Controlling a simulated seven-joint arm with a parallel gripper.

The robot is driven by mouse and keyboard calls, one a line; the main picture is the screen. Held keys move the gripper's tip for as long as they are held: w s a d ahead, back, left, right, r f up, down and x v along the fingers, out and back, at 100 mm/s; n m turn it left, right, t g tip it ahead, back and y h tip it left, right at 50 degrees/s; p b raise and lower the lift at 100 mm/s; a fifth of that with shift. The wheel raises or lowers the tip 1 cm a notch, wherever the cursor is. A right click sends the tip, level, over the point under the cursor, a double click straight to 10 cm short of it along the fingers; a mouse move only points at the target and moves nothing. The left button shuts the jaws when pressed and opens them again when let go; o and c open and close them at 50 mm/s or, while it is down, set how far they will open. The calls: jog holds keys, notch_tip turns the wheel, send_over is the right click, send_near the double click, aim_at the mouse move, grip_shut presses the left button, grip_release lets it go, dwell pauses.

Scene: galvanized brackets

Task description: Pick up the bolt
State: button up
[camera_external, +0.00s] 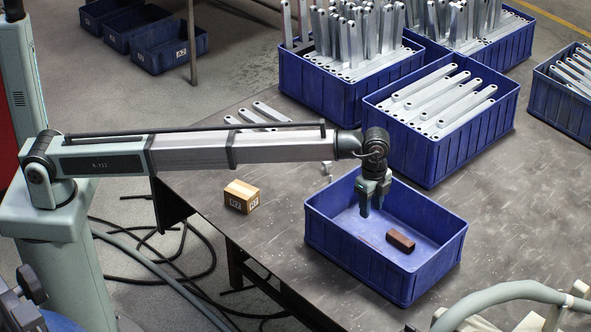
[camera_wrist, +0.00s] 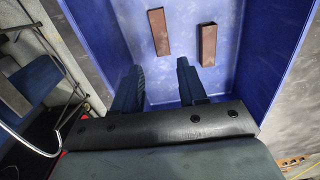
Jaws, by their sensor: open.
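I cannot make out a bolt for certain in either view. My gripper (camera_external: 372,206) hangs over the open blue bin (camera_external: 330,238), fingers pointing down, apart and empty. In the wrist view my gripper (camera_wrist: 160,82) shows two dark fingers with a gap between them. A brown block (camera_external: 400,240) lies on the bin floor, right of the fingers in the external view. The wrist view shows two brown blocks, a left one (camera_wrist: 159,32) and a right one (camera_wrist: 207,44), beyond the fingertips.
A small cardboard box (camera_external: 242,196) stands on the grey table (camera_external: 290,262) left of the bin. A blue crate of metal brackets (camera_external: 440,150) stands close behind the bin. Another full crate (camera_external: 315,90) is farther back. Small pale pieces (camera_external: 327,170) lie behind the bin.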

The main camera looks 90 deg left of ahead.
notch_tip(320, 180, up, 5)
jog(key=m, duration=1)
send_over(330, 176)
notch_tip(330, 176, down, 4)
jog(key=f, duration=0.9)
jog(key=shift+w+a+f, duration=0.2)
jog(key=shift+f, duration=0.15)
jog(key=shift+s+f, duration=0.15)
jog(key=shift+f, duration=1.2)
jog(key=shift+s+f, duration=0.1)
jog(key=shift+f, duration=1.2)
jog(key=shift+c, duration=0.2)
grip_shut()
